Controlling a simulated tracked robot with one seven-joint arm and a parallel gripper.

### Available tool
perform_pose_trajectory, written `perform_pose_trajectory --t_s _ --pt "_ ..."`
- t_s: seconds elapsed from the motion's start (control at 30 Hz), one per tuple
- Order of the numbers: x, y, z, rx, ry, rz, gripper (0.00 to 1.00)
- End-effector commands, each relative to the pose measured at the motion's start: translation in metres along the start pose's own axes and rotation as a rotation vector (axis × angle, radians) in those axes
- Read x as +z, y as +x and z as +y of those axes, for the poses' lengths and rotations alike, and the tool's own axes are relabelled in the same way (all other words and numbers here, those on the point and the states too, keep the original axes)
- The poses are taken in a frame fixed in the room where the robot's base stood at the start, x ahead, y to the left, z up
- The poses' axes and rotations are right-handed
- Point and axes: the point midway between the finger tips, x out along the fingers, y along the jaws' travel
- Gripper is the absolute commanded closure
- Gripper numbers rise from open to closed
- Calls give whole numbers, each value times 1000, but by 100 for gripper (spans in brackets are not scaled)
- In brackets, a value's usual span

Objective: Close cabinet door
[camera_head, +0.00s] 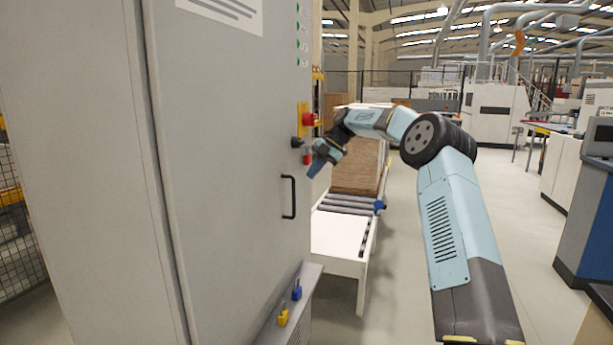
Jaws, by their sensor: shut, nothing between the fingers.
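A tall grey cabinet door (225,190) fills the left half of the head view. It has a black vertical handle (289,197) near its right edge. The door looks flush or nearly flush with the cabinet; I cannot tell whether a gap remains. My gripper (314,170) is shut and empty, just right of the door's right edge, above and to the right of the handle. It appears apart from the handle; whether it touches the cabinet is unclear.
A red-and-yellow switch (308,119) is near my gripper. Yellow (283,317) and blue (297,290) padlocks are on a low ledge. A roller conveyor (345,206) with stacked boards (355,168) stands behind my arm. Open floor (400,270) lies right of the conveyor.

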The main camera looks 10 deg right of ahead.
Motion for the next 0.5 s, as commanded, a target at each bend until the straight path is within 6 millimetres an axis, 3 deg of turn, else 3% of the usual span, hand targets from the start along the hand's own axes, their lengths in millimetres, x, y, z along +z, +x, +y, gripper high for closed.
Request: perform_pose_trajectory --t_s 0.5 --pt "6 -73 3 0 2 -2 100"
